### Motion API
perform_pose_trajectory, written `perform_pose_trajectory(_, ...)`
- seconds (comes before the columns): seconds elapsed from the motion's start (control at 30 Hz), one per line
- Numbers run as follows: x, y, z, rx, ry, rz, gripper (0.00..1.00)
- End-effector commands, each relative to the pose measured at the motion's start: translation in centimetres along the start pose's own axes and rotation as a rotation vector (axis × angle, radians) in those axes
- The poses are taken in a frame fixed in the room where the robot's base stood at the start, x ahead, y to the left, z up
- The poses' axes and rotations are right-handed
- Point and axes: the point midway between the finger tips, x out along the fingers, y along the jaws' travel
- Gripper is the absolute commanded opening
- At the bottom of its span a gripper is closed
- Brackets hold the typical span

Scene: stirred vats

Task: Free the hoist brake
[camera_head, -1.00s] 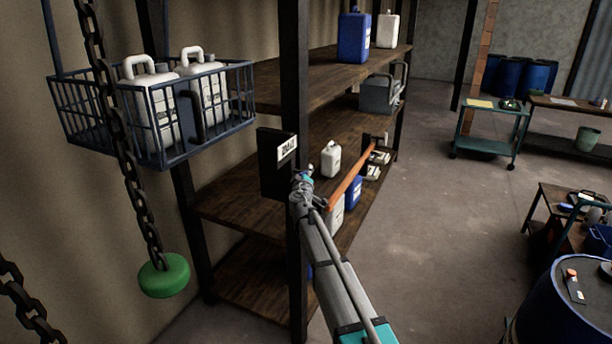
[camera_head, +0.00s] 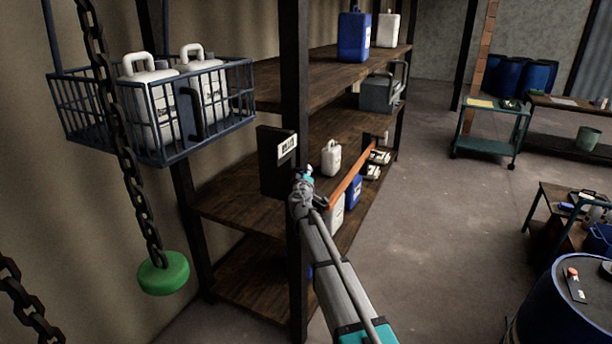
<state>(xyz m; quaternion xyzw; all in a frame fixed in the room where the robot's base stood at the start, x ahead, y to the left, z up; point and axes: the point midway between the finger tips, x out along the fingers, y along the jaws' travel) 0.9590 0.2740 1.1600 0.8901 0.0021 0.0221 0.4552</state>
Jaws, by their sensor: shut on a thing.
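A black box (camera_head: 270,160) with a small white label (camera_head: 287,149) is fixed to the dark shelf post. My gripper (camera_head: 304,176) is at the box's right edge, seen from behind along my arm. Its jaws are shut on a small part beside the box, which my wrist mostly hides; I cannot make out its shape. A hoist basket (camera_head: 215,108) of blue bars hangs at the left with white canisters (camera_head: 208,92) in it. A dark chain (camera_head: 128,165) hangs in front of it and ends in a green round weight (camera_head: 163,273).
Canisters stand on the shelves. A blue drum (camera_head: 550,305) stands at the lower right. The concrete floor (camera_head: 430,230) between is clear.

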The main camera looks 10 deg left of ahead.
Motion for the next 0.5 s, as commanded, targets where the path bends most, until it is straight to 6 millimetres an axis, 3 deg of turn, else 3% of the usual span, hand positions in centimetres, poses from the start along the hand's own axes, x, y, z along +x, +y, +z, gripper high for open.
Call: perform_pose_trajectory(0.5, 0.06, -0.18, 0.23, -0.043, 0.063, 0.089, 0.00)
